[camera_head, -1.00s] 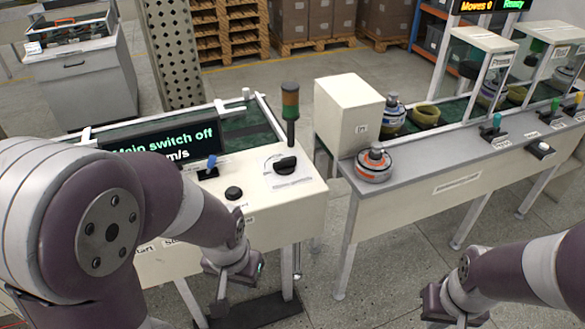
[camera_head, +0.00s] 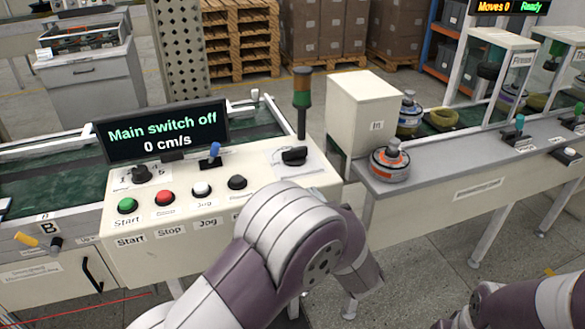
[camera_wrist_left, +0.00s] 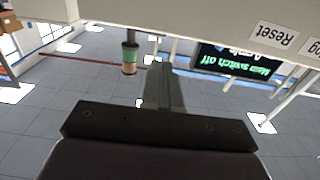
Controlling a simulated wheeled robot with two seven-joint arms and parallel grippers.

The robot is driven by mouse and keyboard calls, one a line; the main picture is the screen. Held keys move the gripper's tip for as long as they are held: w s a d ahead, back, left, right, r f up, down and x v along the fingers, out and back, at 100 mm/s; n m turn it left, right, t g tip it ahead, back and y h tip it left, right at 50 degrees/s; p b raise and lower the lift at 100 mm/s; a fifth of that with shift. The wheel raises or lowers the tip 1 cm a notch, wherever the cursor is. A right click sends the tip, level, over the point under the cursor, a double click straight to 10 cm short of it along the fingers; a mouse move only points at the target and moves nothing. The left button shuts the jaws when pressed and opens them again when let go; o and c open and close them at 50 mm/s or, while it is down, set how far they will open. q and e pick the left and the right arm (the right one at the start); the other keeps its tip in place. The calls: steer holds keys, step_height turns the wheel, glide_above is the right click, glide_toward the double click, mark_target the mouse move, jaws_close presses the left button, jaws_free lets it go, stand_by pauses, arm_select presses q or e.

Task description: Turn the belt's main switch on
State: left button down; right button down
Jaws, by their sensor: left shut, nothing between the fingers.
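The belt's control panel (camera_head: 215,225) stands in the middle of the head view. A black rotary knob (camera_head: 294,156) on a pale plate sits at its right rear, and its label is too small to read; I take it as the main switch. The display (camera_head: 165,132) reads "Main switch off" and "0 cm/s"; it shows upside down in the wrist view (camera_wrist_left: 240,60). My left arm crosses the panel's front right corner, and its gripper is hidden in the head view. In the left wrist view my left gripper (camera_wrist_left: 160,78) is shut and empty, near the panel's edge.
Start (camera_head: 127,205), Stop (camera_head: 164,198) and Jog (camera_head: 202,189) buttons, a blue-tipped lever (camera_head: 214,152) and a stack light (camera_head: 302,100) surround the knob.

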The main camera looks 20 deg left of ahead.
mark_target(288, 154)
arm_select(q)
steer(key=shift+w, duration=0.1)
steer(key=x, duration=1.4)
